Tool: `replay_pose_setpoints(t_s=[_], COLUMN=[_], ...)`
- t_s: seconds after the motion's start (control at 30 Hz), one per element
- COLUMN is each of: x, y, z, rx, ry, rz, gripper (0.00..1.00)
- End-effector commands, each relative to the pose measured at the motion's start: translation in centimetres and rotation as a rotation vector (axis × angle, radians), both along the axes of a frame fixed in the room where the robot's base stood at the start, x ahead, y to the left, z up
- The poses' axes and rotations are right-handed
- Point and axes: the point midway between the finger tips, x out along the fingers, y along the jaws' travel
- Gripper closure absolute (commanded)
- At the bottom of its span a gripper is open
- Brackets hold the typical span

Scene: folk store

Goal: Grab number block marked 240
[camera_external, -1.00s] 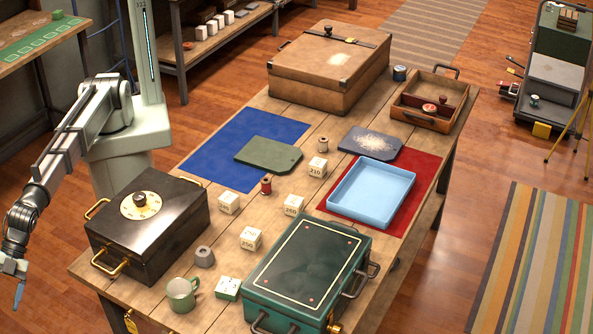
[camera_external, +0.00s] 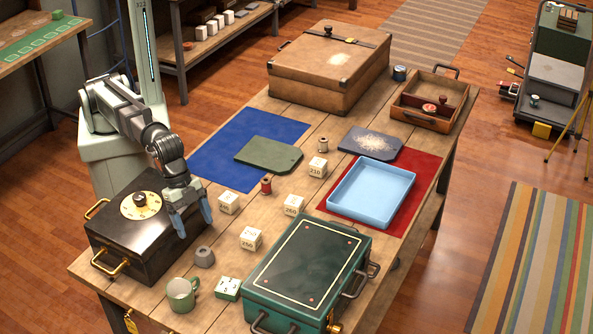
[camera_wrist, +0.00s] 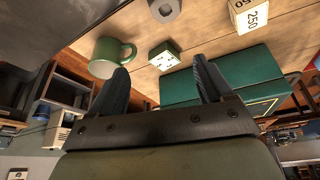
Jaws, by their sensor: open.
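Several white number blocks stand on the wooden table. The nearer block (camera_external: 250,239) reads 250, also in the wrist view (camera_wrist: 256,14). The far block (camera_external: 318,167) appears to read 210. The middle block (camera_external: 293,205) has a number I cannot read surely. The left block (camera_external: 228,203) has a number too small to read, so I cannot tell which is 240. My gripper (camera_external: 193,222) is open and empty, above the right side of the black box and left of the blocks. Its fingers (camera_wrist: 162,85) are spread apart in the wrist view.
The black box (camera_external: 118,236) with a dial stands below my gripper. A grey nut-like piece (camera_external: 204,257), green mug (camera_external: 182,295), green-and-white block (camera_external: 227,288) and green case (camera_external: 306,268) lie nearby. A red spool (camera_external: 266,185) stands between blocks. A blue tray (camera_external: 342,210) is right.

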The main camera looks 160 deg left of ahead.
Motion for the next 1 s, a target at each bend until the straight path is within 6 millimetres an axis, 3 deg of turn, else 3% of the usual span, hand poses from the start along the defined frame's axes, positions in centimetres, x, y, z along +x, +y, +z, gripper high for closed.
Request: replay_pose_setpoints(t_s=[0.03, 0.2, 0.33, 0.5, 0.7, 0.87, 1.0], x=[-1.9, -8.0, -12.7, -17.3, -20.0, -20.4, -20.4], y=[2.0, 7.1, 10.0, 12.2, 13.2, 13.2, 13.2], z=[0.0, 0.1, 0.2, 0.4, 0.6, -0.3, -2.1], rx=[-0.006, -0.047, -0.098, -0.159, -0.199, -0.206, -0.206], ry=[0.03, 0.14, 0.219, 0.296, 0.336, 0.345, 0.345], rz=[0.031, 0.117, 0.174, 0.226, 0.252, 0.256, 0.256], gripper=[0.2, 0.2, 0.2, 0.2, 0.2, 0.2, 0.2])
